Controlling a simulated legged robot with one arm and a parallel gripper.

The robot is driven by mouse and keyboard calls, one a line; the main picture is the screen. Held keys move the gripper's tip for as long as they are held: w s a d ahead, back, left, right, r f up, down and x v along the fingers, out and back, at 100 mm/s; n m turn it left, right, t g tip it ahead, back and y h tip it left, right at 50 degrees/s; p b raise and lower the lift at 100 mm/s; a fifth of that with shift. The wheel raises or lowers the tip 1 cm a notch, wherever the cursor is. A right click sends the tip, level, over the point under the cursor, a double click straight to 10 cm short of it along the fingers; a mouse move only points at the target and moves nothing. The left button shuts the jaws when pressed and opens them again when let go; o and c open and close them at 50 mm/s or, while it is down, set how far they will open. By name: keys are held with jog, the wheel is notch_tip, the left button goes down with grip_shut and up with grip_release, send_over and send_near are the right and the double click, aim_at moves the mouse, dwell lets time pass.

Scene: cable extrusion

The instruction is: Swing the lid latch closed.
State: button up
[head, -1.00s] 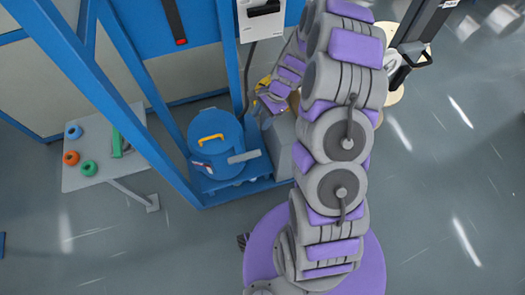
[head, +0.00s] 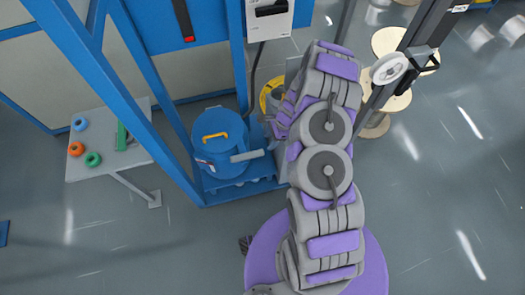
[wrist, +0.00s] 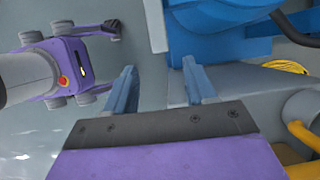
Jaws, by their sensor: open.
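The blue round pot (head: 222,165) has a lid with a yellow handle (head: 214,136). A grey bar, apparently the lid latch (head: 247,156), sticks out from the pot's right side. In the wrist view the blue pot (wrist: 220,28) is at the top, and the pale end of the bar (wrist: 155,24) hangs just beyond my gripper. My gripper (wrist: 158,88) is open, with two blue fingers apart and nothing between them. In the head view my gripper (head: 268,122) is right of the pot and above the latch, partly hidden by my arm.
A blue frame (head: 160,90) stands around the pot, with a control box (head: 270,18) above. A grey table (head: 110,165) with coloured rings is at left. Spools (head: 388,95) stand at right. A grey machine part (wrist: 305,108) and yellow pipe (wrist: 300,132) are right of my gripper.

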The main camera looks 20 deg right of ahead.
aim_at(261, 152)
jog(key=b+x, duration=0.2)
jog(key=x, duration=0.6)
jog(key=shift+a+f+b, duration=0.2)
jog(key=shift+f+b, duration=0.1)
jog(key=shift+c, duration=0.2)
grip_shut()
